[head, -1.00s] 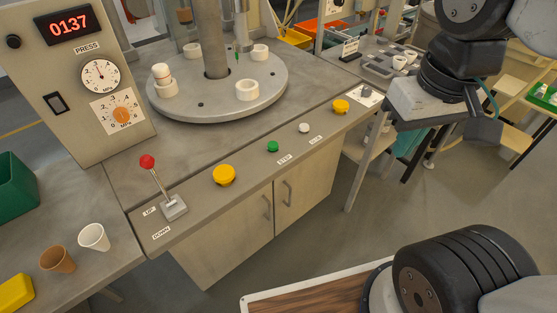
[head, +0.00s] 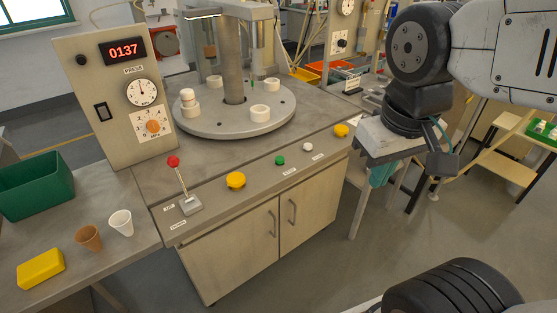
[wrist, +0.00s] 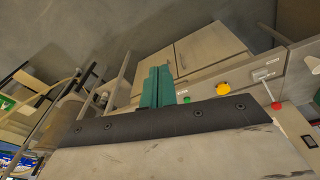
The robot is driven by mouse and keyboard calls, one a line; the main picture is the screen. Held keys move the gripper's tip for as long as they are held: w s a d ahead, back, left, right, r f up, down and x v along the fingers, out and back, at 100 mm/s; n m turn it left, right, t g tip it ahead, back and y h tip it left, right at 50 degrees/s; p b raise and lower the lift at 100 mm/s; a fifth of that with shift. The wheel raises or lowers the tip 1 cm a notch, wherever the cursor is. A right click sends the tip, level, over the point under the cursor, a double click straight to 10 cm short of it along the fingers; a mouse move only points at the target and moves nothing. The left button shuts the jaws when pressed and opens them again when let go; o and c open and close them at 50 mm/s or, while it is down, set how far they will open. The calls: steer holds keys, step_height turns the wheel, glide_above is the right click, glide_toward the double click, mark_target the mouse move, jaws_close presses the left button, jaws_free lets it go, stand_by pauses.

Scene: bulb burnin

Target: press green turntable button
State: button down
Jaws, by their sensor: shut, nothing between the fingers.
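The green button (head: 280,160) is a small dome on the bench's sloping front strip, between a large yellow button (head: 236,181) and a white button (head: 308,146). It also shows in the wrist view (wrist: 187,99), just right of the fingertips. My gripper (head: 381,174) is to the right of the bench front, apart from the button, with its teal fingers pointing down. In the wrist view, the two teal fingers (wrist: 158,86) are together and empty. The turntable (head: 210,128), a round grey plate carrying white rings, is behind the buttons.
A red-knobbed lever (head: 174,162) stands left of the buttons. A second yellow button (head: 341,130) is at the strip's right end. The press panel (head: 118,105) stands at the left. Cups (head: 120,222) and a green bin (head: 38,185) are on the left table. Floor in front is clear.

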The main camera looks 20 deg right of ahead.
steer(key=w+d+n+t+h, duration=0.25)
steer(key=w+d, duration=0.35)
steer(key=w, duration=0.7)
steer(key=n+t+y, duration=0.4)
steer(key=n+y, duration=0.4)
steer(key=n, duration=0.5)
glide_above(283, 160)
step_height(283, 160, down, 11)
steer(key=shift+m, duration=0.25)
steer(key=shift+f, duration=0.15)
steer(key=shift+h, duration=0.25)
steer(key=shift+f, duration=4.25)
steer(key=shift+f, duration=0.1)
steer(key=shift+f, duration=0.3)
